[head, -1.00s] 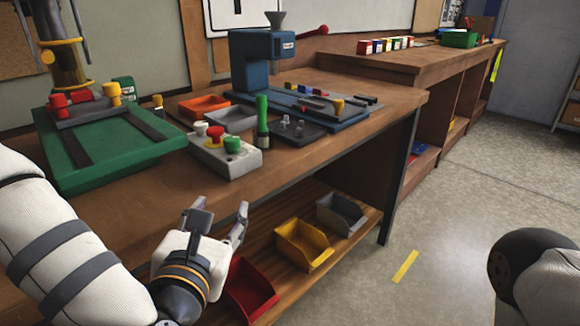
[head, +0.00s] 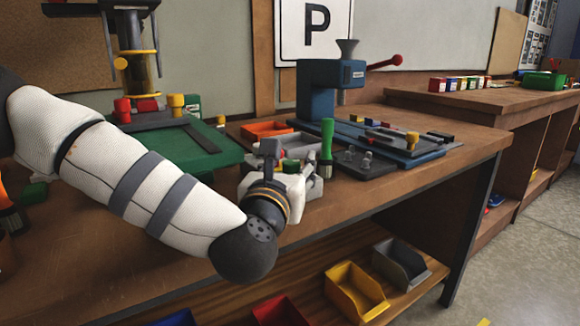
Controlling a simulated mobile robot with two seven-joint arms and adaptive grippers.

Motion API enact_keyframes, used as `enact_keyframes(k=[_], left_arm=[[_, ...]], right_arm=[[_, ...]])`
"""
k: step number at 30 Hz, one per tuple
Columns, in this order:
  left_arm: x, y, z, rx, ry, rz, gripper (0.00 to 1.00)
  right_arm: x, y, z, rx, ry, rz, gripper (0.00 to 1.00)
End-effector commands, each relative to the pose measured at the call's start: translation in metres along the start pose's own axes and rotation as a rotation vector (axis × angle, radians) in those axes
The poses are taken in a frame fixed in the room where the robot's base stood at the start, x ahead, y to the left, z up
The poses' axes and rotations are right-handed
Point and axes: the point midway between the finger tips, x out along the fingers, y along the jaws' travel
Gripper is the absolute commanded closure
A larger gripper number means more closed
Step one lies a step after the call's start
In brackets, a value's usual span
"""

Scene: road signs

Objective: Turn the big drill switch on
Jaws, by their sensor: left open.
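A tall drill-like machine with a dark column (head: 132,45) and a green base (head: 205,145) stands at the left of the workbench. Red and yellow knobs sit on its base. A blue machine (head: 318,88) with a red-tipped lever stands further right. A grey control box (head: 314,187) lies on the bench in front, mostly hidden by my left gripper (head: 285,160). Its knobs are covered. My left gripper is open at the box; I cannot tell whether it touches. I cannot tell which part is the drill switch. My right gripper is not in view.
A green-handled tool (head: 327,140) stands close to the right of my left gripper. Orange (head: 266,129) and grey trays lie behind it. Yellow (head: 355,290) and grey (head: 401,262) bins sit on the lower shelf. The bench's front right top (head: 420,175) is clear.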

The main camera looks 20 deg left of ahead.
Motion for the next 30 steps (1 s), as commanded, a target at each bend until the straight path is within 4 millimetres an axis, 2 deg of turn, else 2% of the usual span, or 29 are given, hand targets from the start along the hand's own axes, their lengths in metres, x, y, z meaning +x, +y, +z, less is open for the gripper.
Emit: enact_keyframes(k=[8, 14, 15, 23, 30], left_arm=[[0.0032, -0.0001, -0.0010, 0.000, 0.002, -0.001, 0.53], [0.0030, 0.0000, -0.0011, 0.001, 0.002, -0.001, 0.96], [0.0030, 0.0000, -0.0011, 0.001, 0.002, -0.001, 1.00], [0.0030, -0.0004, -0.0015, 0.001, 0.001, 0.017, 1.00], [0.0036, -0.0028, -0.0031, 0.002, 0.002, 0.132, 1.00]], right_arm=[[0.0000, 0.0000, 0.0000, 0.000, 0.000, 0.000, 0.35], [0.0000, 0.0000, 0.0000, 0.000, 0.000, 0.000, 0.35], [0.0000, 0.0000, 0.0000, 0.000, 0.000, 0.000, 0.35], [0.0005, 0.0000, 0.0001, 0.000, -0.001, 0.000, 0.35], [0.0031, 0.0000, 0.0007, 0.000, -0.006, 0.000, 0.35]])
